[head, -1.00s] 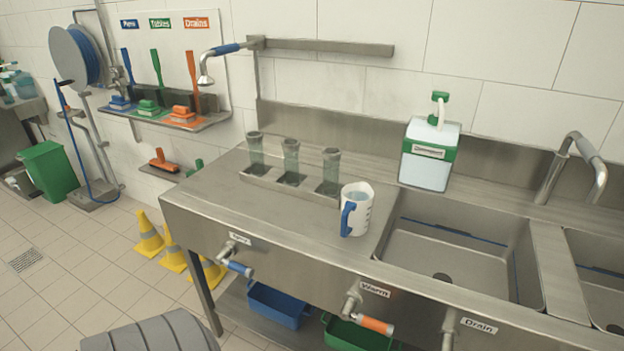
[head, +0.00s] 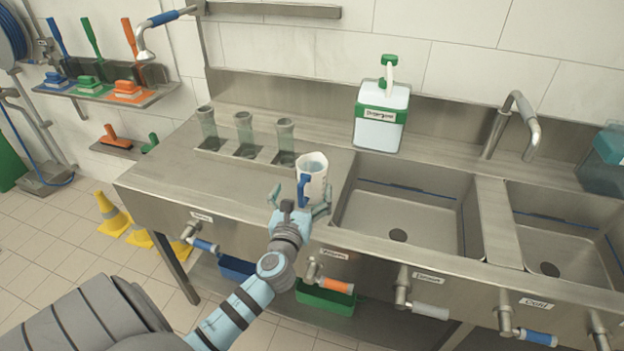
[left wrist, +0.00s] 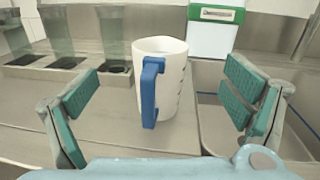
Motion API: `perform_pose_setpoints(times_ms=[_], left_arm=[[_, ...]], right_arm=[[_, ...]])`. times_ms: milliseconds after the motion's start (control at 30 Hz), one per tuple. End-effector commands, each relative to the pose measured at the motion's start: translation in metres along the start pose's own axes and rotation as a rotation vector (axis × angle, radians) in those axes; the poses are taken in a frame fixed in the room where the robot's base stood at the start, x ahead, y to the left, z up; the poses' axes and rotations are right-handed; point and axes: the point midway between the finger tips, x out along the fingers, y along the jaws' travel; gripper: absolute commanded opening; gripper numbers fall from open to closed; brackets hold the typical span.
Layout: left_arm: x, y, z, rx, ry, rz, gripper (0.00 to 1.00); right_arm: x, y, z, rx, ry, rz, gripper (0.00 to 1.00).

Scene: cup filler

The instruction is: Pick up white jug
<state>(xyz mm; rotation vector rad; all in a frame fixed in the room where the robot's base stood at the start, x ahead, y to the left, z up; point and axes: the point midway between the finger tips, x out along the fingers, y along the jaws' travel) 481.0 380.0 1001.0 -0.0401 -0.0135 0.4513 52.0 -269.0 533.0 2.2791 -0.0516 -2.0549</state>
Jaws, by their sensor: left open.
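The white jug (head: 316,183) with a blue handle stands upright on the steel counter, just left of the left sink basin. In the left wrist view the jug (left wrist: 172,88) is near the middle, its blue handle (left wrist: 150,92) facing me. My left gripper (head: 300,200) is open in front of the jug, its fingers apart to either side. In the left wrist view the green finger pads of the left gripper (left wrist: 160,108) show left and right of the jug, with gaps on both sides. The right gripper is not in view.
Several clear tubes (head: 244,133) stand in a tray left of the jug. A white and green dispenser (head: 381,117) stands behind the sink (head: 405,212). Taps with coloured handles stick out from the counter's front.

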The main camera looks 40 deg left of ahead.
Motion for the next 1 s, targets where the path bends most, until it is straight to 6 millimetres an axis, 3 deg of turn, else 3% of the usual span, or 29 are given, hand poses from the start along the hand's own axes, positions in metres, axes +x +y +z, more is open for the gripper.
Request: perform_pose_setpoints(times_ms=[100,500,733,1000], left_arm=[[0.030,0.000,-0.002,-0.001,0.000,0.000,0.94],[0.093,0.000,-0.006,-0.005,0.003,-0.001,0.94],[0.097,-0.001,-0.004,-0.005,0.004,-0.002,0.94],[0.097,-0.001,-0.004,-0.006,0.004,-0.002,0.51]], right_arm=[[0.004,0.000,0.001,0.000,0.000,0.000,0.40],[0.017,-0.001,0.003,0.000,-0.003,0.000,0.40],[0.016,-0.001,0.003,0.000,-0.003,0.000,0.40],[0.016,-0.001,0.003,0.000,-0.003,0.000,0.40]])
